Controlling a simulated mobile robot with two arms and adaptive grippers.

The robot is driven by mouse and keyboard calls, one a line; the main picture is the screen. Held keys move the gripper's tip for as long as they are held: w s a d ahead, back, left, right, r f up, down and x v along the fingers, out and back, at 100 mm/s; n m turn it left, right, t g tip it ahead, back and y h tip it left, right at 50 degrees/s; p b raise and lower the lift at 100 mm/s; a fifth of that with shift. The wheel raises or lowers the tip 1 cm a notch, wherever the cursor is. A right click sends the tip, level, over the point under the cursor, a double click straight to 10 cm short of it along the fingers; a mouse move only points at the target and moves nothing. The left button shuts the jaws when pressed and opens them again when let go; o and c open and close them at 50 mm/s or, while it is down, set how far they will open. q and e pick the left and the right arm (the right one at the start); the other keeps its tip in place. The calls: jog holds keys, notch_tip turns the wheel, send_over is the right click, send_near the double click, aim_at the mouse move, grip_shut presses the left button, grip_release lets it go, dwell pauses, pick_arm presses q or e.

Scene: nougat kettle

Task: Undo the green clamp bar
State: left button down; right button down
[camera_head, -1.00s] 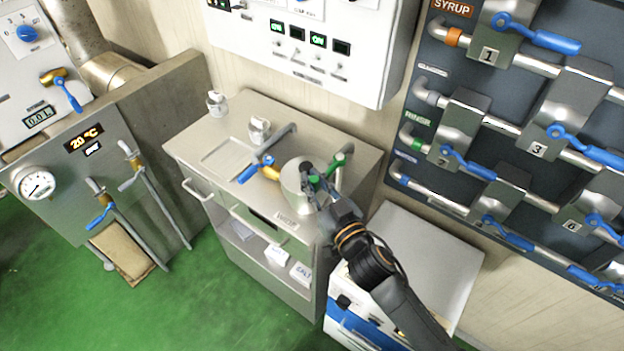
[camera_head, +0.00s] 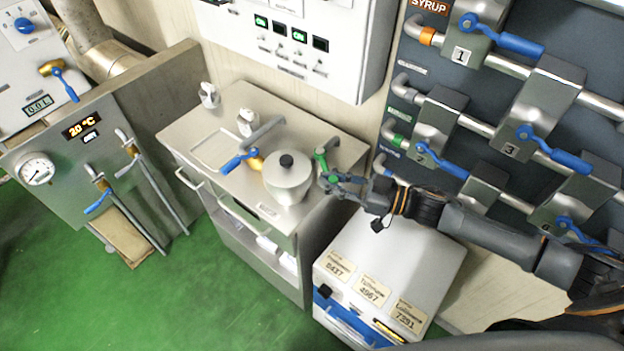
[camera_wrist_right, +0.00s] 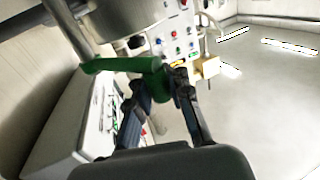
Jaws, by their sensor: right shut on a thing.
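The green clamp bar (camera_head: 321,163) is at the right side of the steel pot (camera_head: 288,184) on the cabinet top, beside the pot's lid. The lid's black knob (camera_head: 287,160) is uncovered. My right gripper (camera_head: 332,181) reaches in from the right and is shut on the green bar near its end. In the right wrist view the green bar (camera_wrist_right: 118,65) runs to the left out of my fingers (camera_wrist_right: 166,95), and its thick end is between them. My left gripper is not in view.
A blue-handled valve (camera_head: 240,159) is left of the pot, with small white containers (camera_head: 247,122) behind. A white box with number labels (camera_head: 388,262) stands right of the cabinet, below my right arm. The pipe panel with blue levers (camera_head: 402,165) is close above that arm.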

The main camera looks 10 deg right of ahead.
jog(key=shift+s+d+f+g, duration=0.2)
jog(key=shift+d+f+g, duration=0.1)
jog(key=shift+d+f, duration=0.05)
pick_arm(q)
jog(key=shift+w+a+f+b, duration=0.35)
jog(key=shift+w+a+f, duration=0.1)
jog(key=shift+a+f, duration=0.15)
pick_arm(e)
jog(key=d, duration=0.3)
jog(key=shift+w, duration=0.35)
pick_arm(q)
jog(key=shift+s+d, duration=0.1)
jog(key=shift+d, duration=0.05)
pick_arm(e)
jog(key=shift+w, duration=0.1)
